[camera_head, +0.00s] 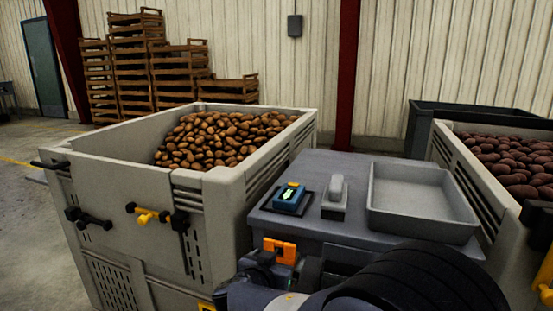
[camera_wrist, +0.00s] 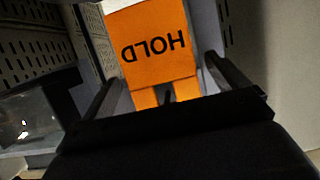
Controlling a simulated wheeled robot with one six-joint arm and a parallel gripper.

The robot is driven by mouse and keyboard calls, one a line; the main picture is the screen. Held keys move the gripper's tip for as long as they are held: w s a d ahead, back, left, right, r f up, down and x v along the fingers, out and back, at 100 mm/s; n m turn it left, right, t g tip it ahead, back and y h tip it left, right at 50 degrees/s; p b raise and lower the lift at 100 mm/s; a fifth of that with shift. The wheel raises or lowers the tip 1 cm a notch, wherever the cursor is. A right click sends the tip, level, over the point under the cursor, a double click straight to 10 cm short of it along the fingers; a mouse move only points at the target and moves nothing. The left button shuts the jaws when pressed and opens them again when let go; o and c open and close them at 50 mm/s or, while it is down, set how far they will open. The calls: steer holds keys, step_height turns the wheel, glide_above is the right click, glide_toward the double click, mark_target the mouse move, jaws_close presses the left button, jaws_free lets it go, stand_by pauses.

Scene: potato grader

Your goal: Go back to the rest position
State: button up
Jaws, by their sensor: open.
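My gripper (camera_head: 272,257) is low in front of the grey table's front edge in the head view. In the wrist view its two fingers stand apart, with the gripper (camera_wrist: 164,70) open around an orange tag. The orange tag (camera_wrist: 150,45) reads HOLD, upside down in that view, and lies between the fingers. The tag also shows in the head view (camera_head: 281,249), by the table's front edge. I cannot tell whether a finger touches it or what it hangs on.
A grey bin (camera_head: 150,187) of brown potatoes stands left of the table (camera_head: 325,172). On the table are a blue device (camera_head: 289,197), a grey scoop-like block (camera_head: 335,197) and an empty grey tray (camera_head: 421,228). Another bin (camera_head: 465,180) holds reddish potatoes at right. Wooden crates (camera_head: 133,65) stack behind.

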steer(key=shift+p, duration=0.95)
steer(key=v, duration=1)
steer(key=x, duration=1)
steer(key=shift+w+d+f, duration=0.1)
steer(key=shift+w+f, duration=0.1)
steer(key=shift+s+b, duration=0.15)
steer(key=shift+b, duration=0.7)
steer(key=shift+b, duration=0.4)
